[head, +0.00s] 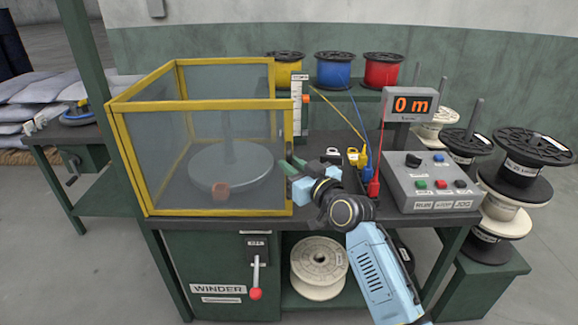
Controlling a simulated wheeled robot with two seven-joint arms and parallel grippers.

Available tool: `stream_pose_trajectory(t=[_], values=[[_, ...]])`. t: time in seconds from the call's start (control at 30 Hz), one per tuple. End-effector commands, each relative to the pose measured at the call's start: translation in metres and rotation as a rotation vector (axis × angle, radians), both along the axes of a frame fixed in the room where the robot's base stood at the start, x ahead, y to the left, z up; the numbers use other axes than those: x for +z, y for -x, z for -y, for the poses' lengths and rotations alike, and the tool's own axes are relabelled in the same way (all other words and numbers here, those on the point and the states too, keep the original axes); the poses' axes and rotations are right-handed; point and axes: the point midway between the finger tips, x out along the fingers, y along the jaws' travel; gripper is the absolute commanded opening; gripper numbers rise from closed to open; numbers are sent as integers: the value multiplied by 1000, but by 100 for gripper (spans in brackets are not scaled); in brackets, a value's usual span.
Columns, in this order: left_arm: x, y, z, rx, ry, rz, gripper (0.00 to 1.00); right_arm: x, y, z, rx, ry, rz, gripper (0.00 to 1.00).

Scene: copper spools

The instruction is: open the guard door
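The guard is a yellow-framed cage with clear panels on the left of the bench. Its front panel, which looks like the guard door (205,211), sits flush across the front and appears closed. My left gripper is not in view.
Right of the guard stand a grey control box (430,183) and a "0 m" display (409,106). Yellow, blue (335,70) and red spools stand behind. A red-knobbed lever (256,292) is below the bench top. Stacked spools (520,165) stand at right.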

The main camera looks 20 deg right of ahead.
Motion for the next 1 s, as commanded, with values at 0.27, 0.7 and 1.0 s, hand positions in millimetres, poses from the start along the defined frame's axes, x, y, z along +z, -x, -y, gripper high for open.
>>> stream_pose_trajectory(t=[0.27, 0.7, 1.0], values=[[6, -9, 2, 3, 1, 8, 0, 0, -17, -5, 0, -1, 0, 19], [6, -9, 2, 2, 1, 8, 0, 0, -17, -5, -1, 0, 0, 0], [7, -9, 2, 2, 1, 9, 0, 0, -16, -6, 1, 0, -1, 0]])
